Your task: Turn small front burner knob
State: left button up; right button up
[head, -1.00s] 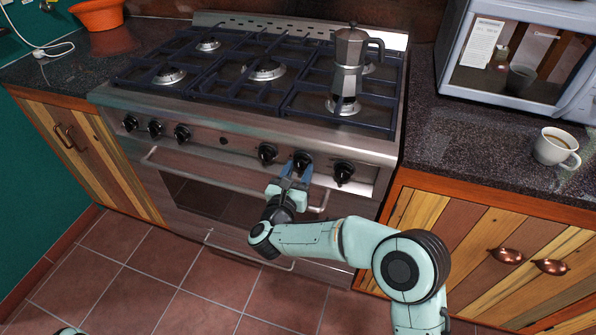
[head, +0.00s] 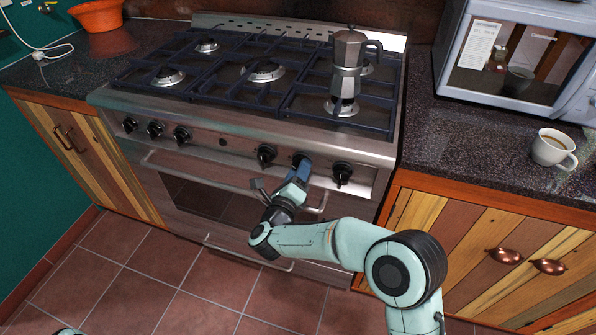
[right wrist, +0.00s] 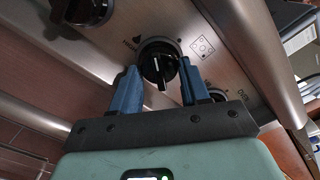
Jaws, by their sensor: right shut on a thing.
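The stove's front panel carries a row of black knobs. My right gripper (head: 301,170) is at the second knob from the right (head: 301,158), below the moka pot's burner, and mostly covers it in the head view. In the right wrist view, this black knob (right wrist: 158,62) sits between the two blue fingers of the gripper (right wrist: 158,76), one on each side, shut on it. The knob's grip ridge points down toward the palm there. Printed marks show on the panel around it. My left gripper is not in view.
A neighbouring knob (head: 342,173) is close on the right, another (head: 266,154) on the left. The oven door handle (head: 230,182) runs just below. A metal moka pot (head: 346,75) stands on the right burner. A coffee cup (head: 553,149) is on the right counter.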

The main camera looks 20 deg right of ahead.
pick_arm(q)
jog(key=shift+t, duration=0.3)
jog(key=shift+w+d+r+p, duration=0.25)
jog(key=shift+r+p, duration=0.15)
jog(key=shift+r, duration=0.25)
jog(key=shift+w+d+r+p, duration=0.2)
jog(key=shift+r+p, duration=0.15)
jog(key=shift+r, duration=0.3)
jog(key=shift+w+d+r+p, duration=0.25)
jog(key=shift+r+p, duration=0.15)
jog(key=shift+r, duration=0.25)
pick_arm(e)
jog(key=shift+n, duration=3.5)
jog(key=o, duration=1)
jog(key=shift+s, duration=0.1)
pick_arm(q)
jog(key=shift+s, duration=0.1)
